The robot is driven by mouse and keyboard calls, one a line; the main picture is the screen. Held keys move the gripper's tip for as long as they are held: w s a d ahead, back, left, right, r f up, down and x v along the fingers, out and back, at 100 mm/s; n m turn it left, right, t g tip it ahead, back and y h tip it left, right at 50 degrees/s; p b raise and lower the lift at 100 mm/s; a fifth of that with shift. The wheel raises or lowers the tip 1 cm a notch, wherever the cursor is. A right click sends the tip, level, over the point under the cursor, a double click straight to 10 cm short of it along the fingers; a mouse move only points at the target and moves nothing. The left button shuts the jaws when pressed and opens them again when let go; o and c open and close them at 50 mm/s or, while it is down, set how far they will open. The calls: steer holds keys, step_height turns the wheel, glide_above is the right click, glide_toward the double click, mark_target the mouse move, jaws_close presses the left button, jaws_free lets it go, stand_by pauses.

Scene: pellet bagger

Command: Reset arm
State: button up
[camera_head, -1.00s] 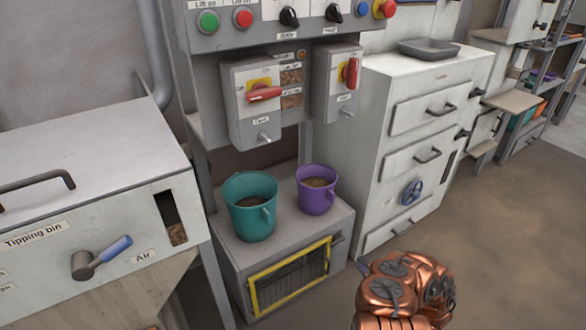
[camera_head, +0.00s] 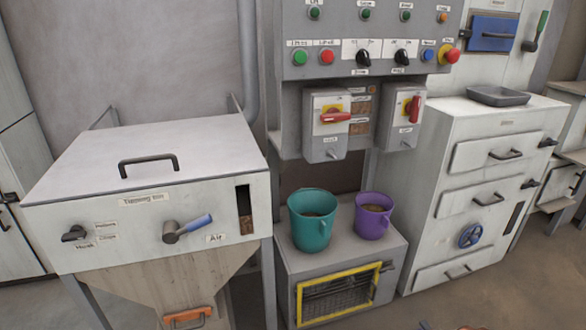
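The task names only my arm. In the head view just a small copper-coloured bit of it shows at the bottom edge, right of the middle. My gripper is out of the picture, so I cannot see whether it holds anything. A teal bucket (camera_head: 311,226) and a purple bucket (camera_head: 371,220) stand upright side by side on a low grey stand (camera_head: 388,245), each with brown material inside.
A white tipping bin (camera_head: 150,165) with a blue-handled lever (camera_head: 190,228) stands at the left. A control panel (camera_head: 372,50) hangs above the buckets. A drawer cabinet (camera_head: 480,190) with a grey tray (camera_head: 498,95) stands at the right. Floor shows at the lower right.

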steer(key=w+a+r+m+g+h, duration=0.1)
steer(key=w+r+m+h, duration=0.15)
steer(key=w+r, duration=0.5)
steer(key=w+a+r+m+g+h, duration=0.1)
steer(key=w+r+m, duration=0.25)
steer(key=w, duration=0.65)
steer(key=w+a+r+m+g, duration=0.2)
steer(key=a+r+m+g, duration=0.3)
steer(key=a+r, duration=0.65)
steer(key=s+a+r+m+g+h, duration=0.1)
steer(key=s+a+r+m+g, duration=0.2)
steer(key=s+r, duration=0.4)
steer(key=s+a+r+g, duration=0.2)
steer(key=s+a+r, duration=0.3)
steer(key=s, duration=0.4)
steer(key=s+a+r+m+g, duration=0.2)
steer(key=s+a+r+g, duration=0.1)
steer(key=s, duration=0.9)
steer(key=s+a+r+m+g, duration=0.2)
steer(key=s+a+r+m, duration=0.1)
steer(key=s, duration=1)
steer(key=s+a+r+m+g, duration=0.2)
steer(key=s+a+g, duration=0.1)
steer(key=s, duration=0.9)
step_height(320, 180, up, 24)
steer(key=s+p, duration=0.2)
steer(key=p, duration=2)
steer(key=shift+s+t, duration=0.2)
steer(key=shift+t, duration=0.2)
